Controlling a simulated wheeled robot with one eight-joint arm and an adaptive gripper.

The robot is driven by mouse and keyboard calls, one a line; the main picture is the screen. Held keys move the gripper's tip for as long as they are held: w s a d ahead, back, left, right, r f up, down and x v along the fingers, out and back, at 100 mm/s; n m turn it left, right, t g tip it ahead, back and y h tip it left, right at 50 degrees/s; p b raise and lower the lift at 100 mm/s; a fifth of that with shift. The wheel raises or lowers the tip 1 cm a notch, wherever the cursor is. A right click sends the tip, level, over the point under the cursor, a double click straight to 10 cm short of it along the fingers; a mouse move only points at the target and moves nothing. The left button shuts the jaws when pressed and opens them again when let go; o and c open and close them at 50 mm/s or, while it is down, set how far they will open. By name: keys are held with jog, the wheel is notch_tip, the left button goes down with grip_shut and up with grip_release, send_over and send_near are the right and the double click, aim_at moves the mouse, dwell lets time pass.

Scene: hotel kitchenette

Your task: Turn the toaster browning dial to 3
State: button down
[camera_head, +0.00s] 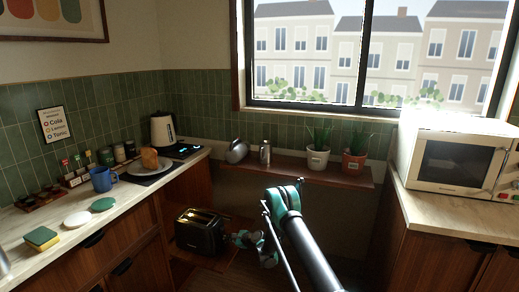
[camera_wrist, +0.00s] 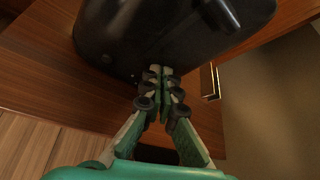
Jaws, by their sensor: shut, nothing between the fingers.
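The black toaster (camera_head: 198,234) stands on a low wooden shelf, with two lit-looking slots on top. In the wrist view the toaster (camera_wrist: 135,35) fills the top, its dark side facing my gripper. A lever-like knob (camera_wrist: 222,14) sticks out at its upper right. No number or pointer is readable. My gripper (camera_wrist: 161,72) is shut and empty, fingertips at the toaster's lower edge, where they hide part of it. Contact is unclear. My gripper (camera_head: 236,238) is right of the toaster in the head view.
The wooden shelf (camera_wrist: 45,65) extends around the toaster. A counter on the left holds a blue mug (camera_head: 102,179), a sponge (camera_head: 41,238), a bread plate and a kettle (camera_head: 163,130). A ledge (camera_head: 285,174) with potted plants is behind my arm. A microwave (camera_head: 452,160) stands right.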

jog(key=shift+r, duration=0.2)
jog(key=shift+s+r, duration=0.1)
jog(key=shift+r, duration=0.1)
jog(key=d, duration=0.1)
jog(key=s+d, duration=0.1)
jog(key=d, duration=0.1)
jog(key=s+d, duration=0.1)
jog(key=d, duration=0.1)
jog(key=shift+d, duration=0.25)
jog(key=shift+w+a+f, duration=0.15)
jog(key=shift+w+a, duration=0.2)
jog(key=shift+a, duration=0.55)
jog(key=shift+w+a+f, duration=0.1)
jog(key=shift+w+a, duration=0.3)
jog(key=shift+a, duration=0.55)
jog(key=shift+w+a+f, duration=0.15)
jog(key=shift+w+a, duration=0.2)
jog(key=shift+a, duration=0.55)
jog(key=shift+r, duration=0.1)
